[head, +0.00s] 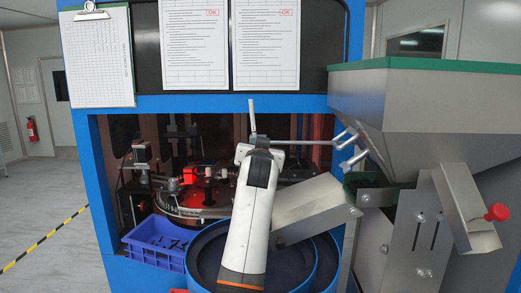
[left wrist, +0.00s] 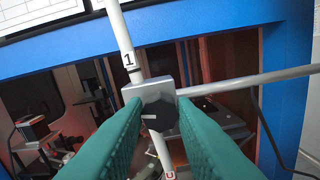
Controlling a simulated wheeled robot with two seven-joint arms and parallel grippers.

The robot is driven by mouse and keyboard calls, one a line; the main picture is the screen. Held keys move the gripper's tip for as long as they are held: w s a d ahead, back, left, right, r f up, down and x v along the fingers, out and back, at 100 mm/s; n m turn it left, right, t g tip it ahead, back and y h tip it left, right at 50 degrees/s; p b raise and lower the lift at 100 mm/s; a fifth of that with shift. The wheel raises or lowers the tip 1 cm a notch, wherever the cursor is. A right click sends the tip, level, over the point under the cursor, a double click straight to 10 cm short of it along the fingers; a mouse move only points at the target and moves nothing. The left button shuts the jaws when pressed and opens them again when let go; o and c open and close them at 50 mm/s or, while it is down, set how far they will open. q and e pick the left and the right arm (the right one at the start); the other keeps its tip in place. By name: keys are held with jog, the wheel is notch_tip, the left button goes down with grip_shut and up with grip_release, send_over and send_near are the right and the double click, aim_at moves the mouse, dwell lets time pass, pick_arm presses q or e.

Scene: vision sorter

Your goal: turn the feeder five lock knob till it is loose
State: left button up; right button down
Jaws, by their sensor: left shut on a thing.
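The lock knob (left wrist: 159,115) is dark and faceted, with a pale mark on its face. It sits on a silver clamp block (left wrist: 150,88) where an upright rod (left wrist: 122,40) marked "1" meets a crosswise rod (left wrist: 250,78). My left gripper (left wrist: 157,122) has its green fingers shut on the knob, one on each side. In the head view my left gripper (head: 258,152) covers the knob; the upright rod (head: 252,116) rises above it and the crosswise rod (head: 302,142) runs right. My right gripper is not in view.
A grey hopper (head: 425,110) with a green rim stands at right, with a red knob (head: 497,212) below. A metal chute (head: 312,205) and blue-rimmed bowl (head: 202,262) lie beside my left arm. A blue crate (head: 150,254) sits left. Paper sheets (head: 195,45) hang above.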

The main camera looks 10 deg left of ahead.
pick_arm(q)
jog(key=shift+f, duration=0.3)
jog(key=o, duration=0.8)
jog(key=shift+o, duration=1)
jog(key=shift+r, duration=0.15)
